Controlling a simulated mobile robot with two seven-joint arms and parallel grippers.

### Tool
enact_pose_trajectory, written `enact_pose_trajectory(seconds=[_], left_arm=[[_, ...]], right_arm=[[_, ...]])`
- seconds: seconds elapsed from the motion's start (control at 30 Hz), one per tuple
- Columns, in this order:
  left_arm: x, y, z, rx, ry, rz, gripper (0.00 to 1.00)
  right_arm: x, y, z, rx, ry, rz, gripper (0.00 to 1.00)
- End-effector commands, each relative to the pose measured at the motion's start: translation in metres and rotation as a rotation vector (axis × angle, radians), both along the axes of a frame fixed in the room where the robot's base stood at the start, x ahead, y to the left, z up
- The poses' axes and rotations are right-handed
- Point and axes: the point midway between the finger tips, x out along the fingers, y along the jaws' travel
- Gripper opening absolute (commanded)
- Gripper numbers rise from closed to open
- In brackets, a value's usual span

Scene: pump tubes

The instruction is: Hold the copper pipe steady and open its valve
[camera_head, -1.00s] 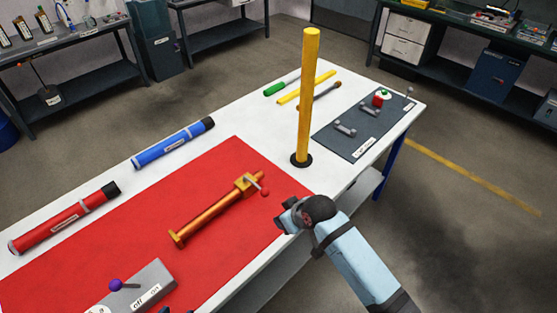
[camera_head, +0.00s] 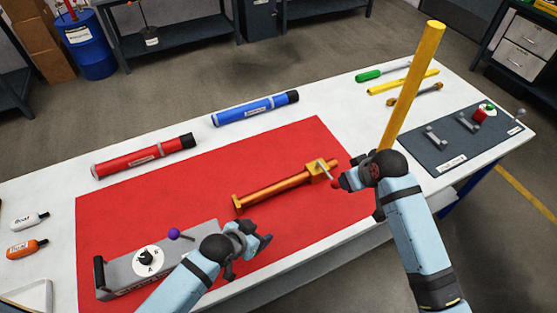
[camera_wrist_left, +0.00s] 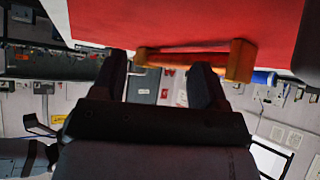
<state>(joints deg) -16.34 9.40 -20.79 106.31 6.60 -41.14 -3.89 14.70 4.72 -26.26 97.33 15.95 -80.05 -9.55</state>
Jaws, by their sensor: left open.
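The copper pipe (camera_head: 275,190) lies on the red mat (camera_head: 150,200), its valve block (camera_head: 319,171) at the right end. The valve's grey lever (camera_head: 325,173) ends in a red knob (camera_head: 336,184). My left gripper (camera_head: 262,243) is open and empty, on the near side of the pipe's left end and apart from it. In the left wrist view, the pipe (camera_wrist_left: 185,57) shows beyond the two dark fingers (camera_wrist_left: 160,75). My right gripper (camera_head: 350,180) is beside the red knob; its fingers are largely hidden, and I cannot tell whether they touch the knob.
A grey switch box (camera_head: 150,262) with a purple knob stands at the front left. A tall yellow post (camera_head: 410,85) stands behind my right gripper. Red (camera_head: 145,156) and blue (camera_head: 255,108) tubes lie behind the mat. A dark panel (camera_head: 460,145) is at right.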

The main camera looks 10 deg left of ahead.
Motion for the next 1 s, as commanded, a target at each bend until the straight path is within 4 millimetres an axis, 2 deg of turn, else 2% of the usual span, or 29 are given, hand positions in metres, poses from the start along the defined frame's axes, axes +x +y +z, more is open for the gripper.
enact_pose_trajectory(seconds=[0.03, 0.27, 0.47, 0.6, 0.8, 0.9, 1.0], left_arm=[[0.018, -0.006, 0.001, 0.021, 0.031, -0.028, 0.67], [0.075, -0.029, 0.009, 0.143, 0.219, -0.169, 0.67], [0.120, -0.034, 0.034, 0.280, 0.380, -0.286, 0.67], [0.146, -0.032, 0.059, 0.377, 0.486, -0.354, 0.67], [0.168, -0.024, 0.091, 0.480, 0.595, -0.409, 0.67], [0.172, -0.022, 0.100, 0.507, 0.624, -0.423, 0.67], [0.174, -0.021, 0.100, 0.518, 0.639, -0.428, 0.67]], right_arm=[[0.000, 0.000, 0.000, 0.000, 0.000, 0.000, 0.43], [0.000, 0.000, 0.000, 0.000, 0.000, 0.000, 0.43], [0.000, 0.000, 0.000, 0.000, 0.000, 0.000, 0.43], [0.000, 0.000, 0.000, 0.000, 0.000, 0.000, 0.43], [0.000, 0.000, 0.000, 0.000, 0.000, 0.000, 0.43], [0.000, 0.000, 0.000, 0.000, 0.000, 0.000, 0.43], [0.000, 0.000, 0.000, 0.000, 0.000, 0.000, 0.43]])
